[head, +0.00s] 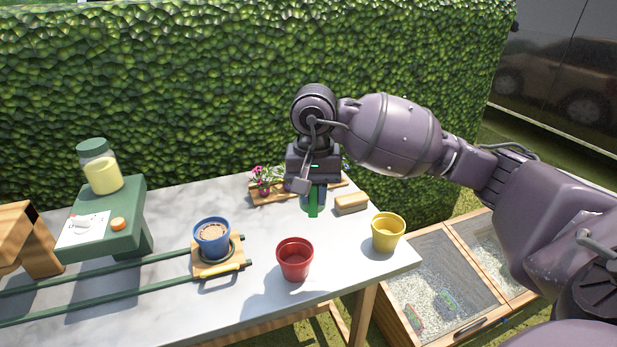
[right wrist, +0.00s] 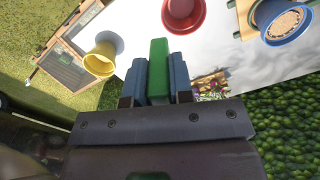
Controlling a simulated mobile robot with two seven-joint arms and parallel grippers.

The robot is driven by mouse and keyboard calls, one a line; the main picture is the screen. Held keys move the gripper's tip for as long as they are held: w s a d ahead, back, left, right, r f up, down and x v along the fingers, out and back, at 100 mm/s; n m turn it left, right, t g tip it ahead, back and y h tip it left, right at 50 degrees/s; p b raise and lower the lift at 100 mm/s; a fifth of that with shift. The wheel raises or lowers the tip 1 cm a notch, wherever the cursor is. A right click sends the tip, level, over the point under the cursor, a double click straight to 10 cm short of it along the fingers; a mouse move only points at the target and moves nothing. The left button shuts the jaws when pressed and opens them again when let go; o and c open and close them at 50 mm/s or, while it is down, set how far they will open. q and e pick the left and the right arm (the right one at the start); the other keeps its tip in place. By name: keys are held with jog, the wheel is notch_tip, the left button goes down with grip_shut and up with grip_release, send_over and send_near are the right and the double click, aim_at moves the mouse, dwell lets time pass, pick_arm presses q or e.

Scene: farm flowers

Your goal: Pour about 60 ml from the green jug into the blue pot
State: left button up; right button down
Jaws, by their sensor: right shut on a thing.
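The blue pot (head: 205,250) stands upright on a small wooden carrier (head: 205,270) between green rails, with brown fill inside; it also shows in the right wrist view (right wrist: 266,14). My right gripper (head: 313,205) hangs fingers-down over the back of the table, right of and behind the blue pot. It is shut on a narrow green piece (right wrist: 158,70), held between both fingers. Only this bar-like part shows, so I cannot tell whether it belongs to the green jug. No whole green jug is visible. My left gripper is not in view.
A red pot (head: 295,262) and a yellow pot (head: 388,234) stand at the table's front right. A tan block (head: 351,204) and a wooden board with flowers (head: 268,198) lie behind. A green stand (head: 130,215) with a jar (head: 102,174) is left. A hedge borders the back.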

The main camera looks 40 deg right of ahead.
jog(key=s+a+f+n, duration=0.3)
jog(key=a+f+n, duration=0.4)
jog(key=a+f, duration=0.3)
jog(key=shift+f, duration=0.2)
